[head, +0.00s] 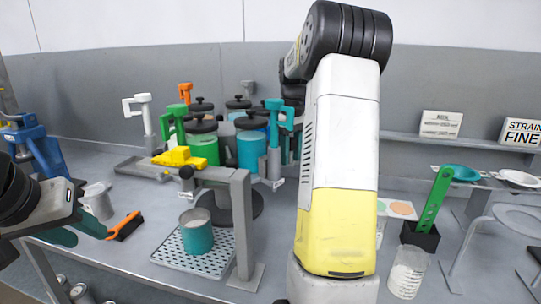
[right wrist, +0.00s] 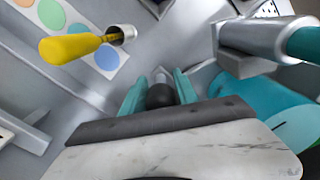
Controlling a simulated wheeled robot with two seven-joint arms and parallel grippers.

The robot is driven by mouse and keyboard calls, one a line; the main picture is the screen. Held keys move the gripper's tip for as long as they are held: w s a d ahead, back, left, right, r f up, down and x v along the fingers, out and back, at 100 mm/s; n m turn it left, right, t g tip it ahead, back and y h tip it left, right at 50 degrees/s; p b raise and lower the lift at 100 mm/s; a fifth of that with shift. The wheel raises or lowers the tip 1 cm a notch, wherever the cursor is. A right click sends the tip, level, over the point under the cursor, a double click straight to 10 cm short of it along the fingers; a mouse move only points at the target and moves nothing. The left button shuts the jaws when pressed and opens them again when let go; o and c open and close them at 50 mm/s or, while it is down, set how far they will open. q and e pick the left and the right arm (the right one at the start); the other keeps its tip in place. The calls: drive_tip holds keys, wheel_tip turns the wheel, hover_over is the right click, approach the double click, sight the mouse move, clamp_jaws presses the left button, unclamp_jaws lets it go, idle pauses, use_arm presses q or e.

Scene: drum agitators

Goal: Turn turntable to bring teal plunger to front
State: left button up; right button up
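The turntable carries a ring of drums with black lids; its dark round base (head: 240,207) shows below. The teal plunger (head: 280,114) has a teal top handle and stands at the ring's right side, beside a teal drum (head: 250,150). A green drum (head: 204,149) faces the front left. My left gripper (head: 78,232) is open and empty at far left.
A teal cup (head: 196,232) sits on a perforated tray (head: 215,262). An orange brush (head: 124,226) lies left.

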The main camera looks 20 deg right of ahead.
drive_tip(key=shift+f, duration=0.2)
clamp_jaws()
drive_tip(key=shift+r, duration=0.1)
idle(1.2)
